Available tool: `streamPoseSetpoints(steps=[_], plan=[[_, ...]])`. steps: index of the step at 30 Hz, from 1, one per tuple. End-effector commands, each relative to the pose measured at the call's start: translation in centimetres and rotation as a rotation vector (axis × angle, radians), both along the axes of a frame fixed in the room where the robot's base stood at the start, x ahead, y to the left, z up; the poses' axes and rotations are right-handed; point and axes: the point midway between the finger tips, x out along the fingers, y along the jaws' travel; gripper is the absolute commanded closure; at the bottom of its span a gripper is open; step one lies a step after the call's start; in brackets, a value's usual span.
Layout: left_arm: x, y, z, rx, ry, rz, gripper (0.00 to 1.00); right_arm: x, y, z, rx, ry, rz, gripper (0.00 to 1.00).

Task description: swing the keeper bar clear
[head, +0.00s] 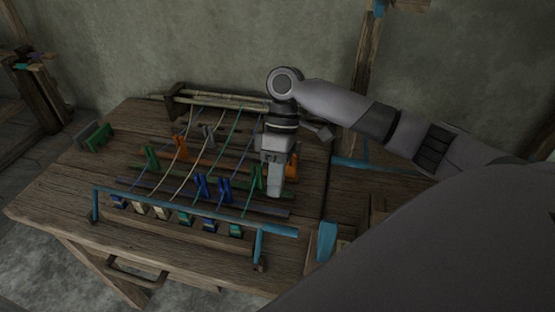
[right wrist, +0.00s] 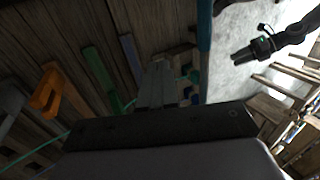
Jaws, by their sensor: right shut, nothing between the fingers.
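A long blue bar (head: 195,212), which looks like the keeper bar, runs along the loom's front above a row of small coloured blocks. It spans between blue uprights at its ends, and part of it shows in the right wrist view (right wrist: 204,35). My right gripper (head: 275,192) is shut and empty, pointing down over the loom's right side, behind the bar's right end and apart from it. Its fingers show in the right wrist view (right wrist: 158,85). A dark arm end (right wrist: 262,47) over the floor may be my left gripper; its jaws are unclear.
Green, blue and orange clips (head: 180,147) and several cords stand among the loom's rods near my right gripper. A green block (head: 97,138) lies at the table's left. A wooden post (head: 363,75) rises behind on the right. The table's front left is clear.

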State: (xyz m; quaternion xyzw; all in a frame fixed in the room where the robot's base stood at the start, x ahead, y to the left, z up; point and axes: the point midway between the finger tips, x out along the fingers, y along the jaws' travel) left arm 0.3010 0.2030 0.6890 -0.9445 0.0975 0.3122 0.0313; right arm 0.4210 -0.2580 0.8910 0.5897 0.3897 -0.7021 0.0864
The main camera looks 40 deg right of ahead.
Motion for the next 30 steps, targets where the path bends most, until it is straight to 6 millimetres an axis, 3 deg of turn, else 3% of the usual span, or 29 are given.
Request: streamPoseSetpoints(steps=[3, 13, 30], plan=[[0.0, 0.0, -0.1, 0.0, 0.0, 0.0, 0.57, -0.9, 0.9, -2.4, 0.0, 0.003, 0.001, 1.0], [0.0, 0.0, 0.7, 0.001, 0.001, -0.001, 0.57, -3.0, 3.5, -1.3, 0.0, -0.002, 0.003, 1.0], [0.1, 0.0, 0.8, 0.001, -0.001, -0.001, 0.57, -3.1, 3.8, -1.2, -0.004, -0.004, 0.001, 1.0]])
